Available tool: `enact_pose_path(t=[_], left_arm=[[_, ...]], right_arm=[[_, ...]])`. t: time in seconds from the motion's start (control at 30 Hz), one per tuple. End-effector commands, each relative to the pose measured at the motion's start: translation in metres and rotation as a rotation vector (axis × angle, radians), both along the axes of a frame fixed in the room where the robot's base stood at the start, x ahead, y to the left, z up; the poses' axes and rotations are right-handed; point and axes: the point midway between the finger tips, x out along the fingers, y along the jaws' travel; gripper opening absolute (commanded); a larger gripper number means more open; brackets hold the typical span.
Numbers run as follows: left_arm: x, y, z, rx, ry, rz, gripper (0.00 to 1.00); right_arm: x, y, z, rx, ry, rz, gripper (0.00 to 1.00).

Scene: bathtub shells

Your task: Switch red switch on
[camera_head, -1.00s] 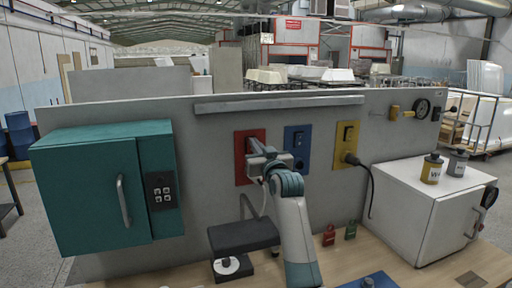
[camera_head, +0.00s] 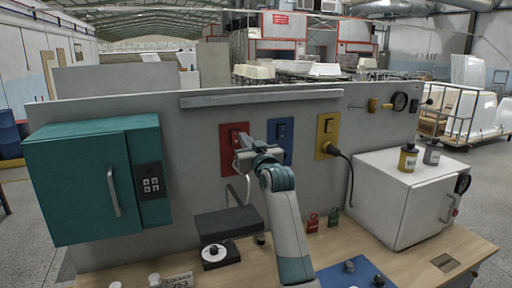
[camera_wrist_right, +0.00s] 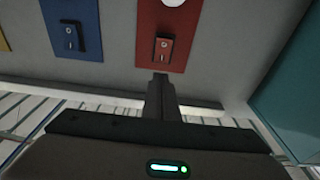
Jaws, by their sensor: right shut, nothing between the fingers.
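The red panel (camera_head: 227,162) is mounted on the grey upright wall. Its switch (camera_head: 236,137) is a small rocker, and it shows closer in the right wrist view (camera_wrist_right: 164,50) as a red rocker in a dark frame. I cannot tell which way it is tipped. My right gripper (camera_head: 243,158) is in front of the lower right part of the red panel and covers some of it. In the right wrist view its closed fingertips (camera_wrist_right: 160,78) are near the panel's edge, beside the rocker, with nothing held. Contact cannot be told. My left gripper is not in view.
A blue panel (camera_head: 279,153) with a switch is just right of the red one, and a yellow panel (camera_head: 326,150) with a plugged cable further right. A teal cabinet (camera_head: 80,185) is left. A black stand (camera_head: 226,222) is below. A white box (camera_head: 385,190) stands right.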

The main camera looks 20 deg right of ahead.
Motion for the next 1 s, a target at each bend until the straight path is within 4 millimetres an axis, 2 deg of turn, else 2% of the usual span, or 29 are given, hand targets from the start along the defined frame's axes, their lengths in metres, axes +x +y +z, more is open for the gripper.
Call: enact_pose_path(t=[0.27, 0.7, 1.0], left_arm=[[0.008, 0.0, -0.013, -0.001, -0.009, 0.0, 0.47], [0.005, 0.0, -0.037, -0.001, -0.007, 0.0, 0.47], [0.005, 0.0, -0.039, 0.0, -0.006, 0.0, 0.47]], right_arm=[[-0.023, -0.001, 0.001, -0.002, -0.002, -0.001, 0.0], [-0.08, -0.003, 0.009, 0.0, -0.001, 0.0, 0.0], [-0.088, -0.003, 0.012, 0.0, 0.001, 0.0, 0.0]])
